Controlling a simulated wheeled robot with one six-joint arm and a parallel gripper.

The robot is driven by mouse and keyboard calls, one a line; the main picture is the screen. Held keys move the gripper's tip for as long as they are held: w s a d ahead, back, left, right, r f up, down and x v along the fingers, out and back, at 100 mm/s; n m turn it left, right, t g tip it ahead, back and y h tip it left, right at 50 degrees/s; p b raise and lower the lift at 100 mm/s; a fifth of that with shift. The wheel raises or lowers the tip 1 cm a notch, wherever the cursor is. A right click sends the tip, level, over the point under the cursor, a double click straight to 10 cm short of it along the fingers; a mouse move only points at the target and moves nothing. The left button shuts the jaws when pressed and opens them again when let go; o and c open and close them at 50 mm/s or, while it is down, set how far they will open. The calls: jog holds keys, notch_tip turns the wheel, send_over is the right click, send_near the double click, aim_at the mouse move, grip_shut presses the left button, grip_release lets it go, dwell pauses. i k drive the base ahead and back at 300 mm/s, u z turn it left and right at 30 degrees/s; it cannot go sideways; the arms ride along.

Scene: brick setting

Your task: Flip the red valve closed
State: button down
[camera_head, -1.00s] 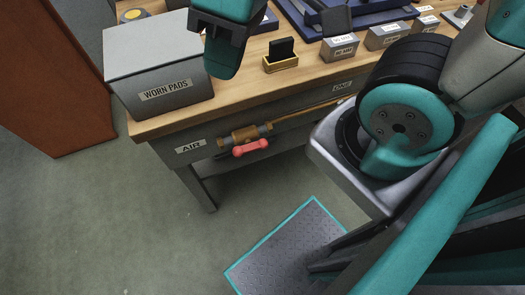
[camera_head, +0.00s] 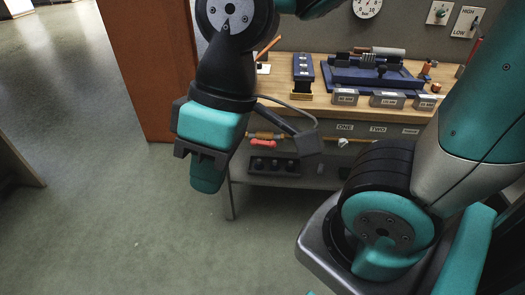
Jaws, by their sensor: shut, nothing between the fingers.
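The red valve handle (camera_head: 263,143) is on a brass pipe fitting (camera_head: 265,135) along the front of the wooden workbench (camera_head: 325,108). The handle lies roughly level, along the line of the pipe. My gripper (camera_head: 205,180) points down in front of and to the left of the valve, apart from it in the picture. The gripper is shut and empty. Its teal body hides the left part of the bench, with the AIR label and the worn pads box out of sight.
A shelf under the bench holds dark items (camera_head: 275,167). Blue fixtures (camera_head: 368,75) and small grey labelled boxes (camera_head: 388,99) stand on the bench top. A brown panel (camera_head: 145,65) rises behind on the left. The floor (camera_head: 120,220) at left is clear.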

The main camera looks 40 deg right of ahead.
aim_at(272, 144)
jog(key=z, duration=0.7)
jog(key=i, duration=0.9)
jog(key=z, duration=0.35)
